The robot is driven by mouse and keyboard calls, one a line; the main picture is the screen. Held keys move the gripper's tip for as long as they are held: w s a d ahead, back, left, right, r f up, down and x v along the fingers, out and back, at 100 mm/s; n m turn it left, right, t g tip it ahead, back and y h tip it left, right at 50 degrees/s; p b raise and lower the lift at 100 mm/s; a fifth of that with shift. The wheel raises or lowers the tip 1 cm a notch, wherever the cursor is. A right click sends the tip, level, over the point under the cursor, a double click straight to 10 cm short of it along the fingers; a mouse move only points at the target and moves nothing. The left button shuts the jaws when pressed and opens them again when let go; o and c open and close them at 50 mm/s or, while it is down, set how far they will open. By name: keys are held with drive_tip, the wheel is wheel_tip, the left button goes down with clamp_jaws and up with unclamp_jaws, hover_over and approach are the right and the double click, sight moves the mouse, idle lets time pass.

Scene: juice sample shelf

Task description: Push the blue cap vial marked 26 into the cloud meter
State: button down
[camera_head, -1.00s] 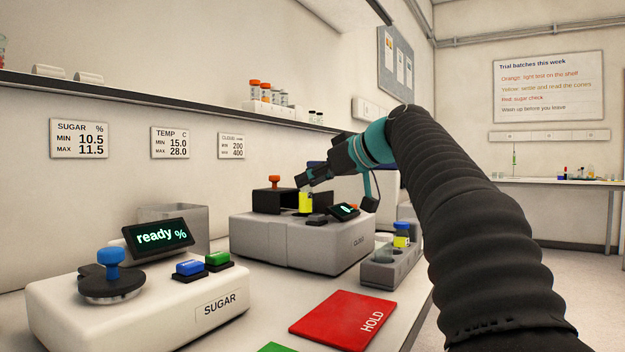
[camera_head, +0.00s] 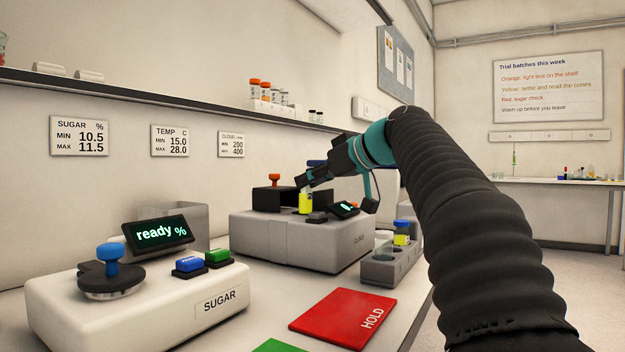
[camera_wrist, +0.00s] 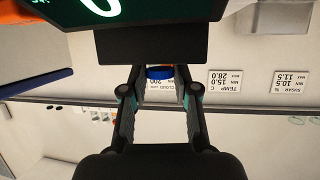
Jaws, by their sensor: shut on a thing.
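My gripper (camera_head: 304,184) is shut on a vial of yellow liquid (camera_head: 305,203), which it holds upright at the top of the cloud meter (camera_head: 300,240), beside its black housing. The blue cap (camera_wrist: 159,72) shows between my fingertips in the wrist view (camera_wrist: 160,85). In the head view my fingers hide the cap. The number on the vial is not readable, and the vial's lower end is hard to make out against the meter. The meter has an orange knob (camera_head: 274,180) and a small lit display (camera_head: 344,209).
A grey rack (camera_head: 378,272) with another blue-capped vial (camera_head: 401,232) stands right of the meter. The sugar meter (camera_head: 150,315), with a blue knob and lit display, is at front left. A red HOLD mat (camera_head: 335,312) lies in front. A shelf with orange-capped vials (camera_head: 254,88) is above.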

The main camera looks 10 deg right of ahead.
drive_tip(key=shift+f+b, duration=0.85)
drive_tip(key=shift+f, duration=0.15)
drive_tip(key=shift+r, duration=0.1)
drive_tip(key=shift+r+p, duration=1.25)
drive_tip(key=shift+f+b, duration=1.25)
drive_tip(key=shift+f, duration=0.1)
drive_tip(key=shift+r, duration=0.15)
idle(0.4)
drive_tip(key=shift+r+p, duration=1.2)
drive_tip(key=shift+p, duration=0.05)
drive_tip(key=c, duration=0.8)
unclamp_jaws()
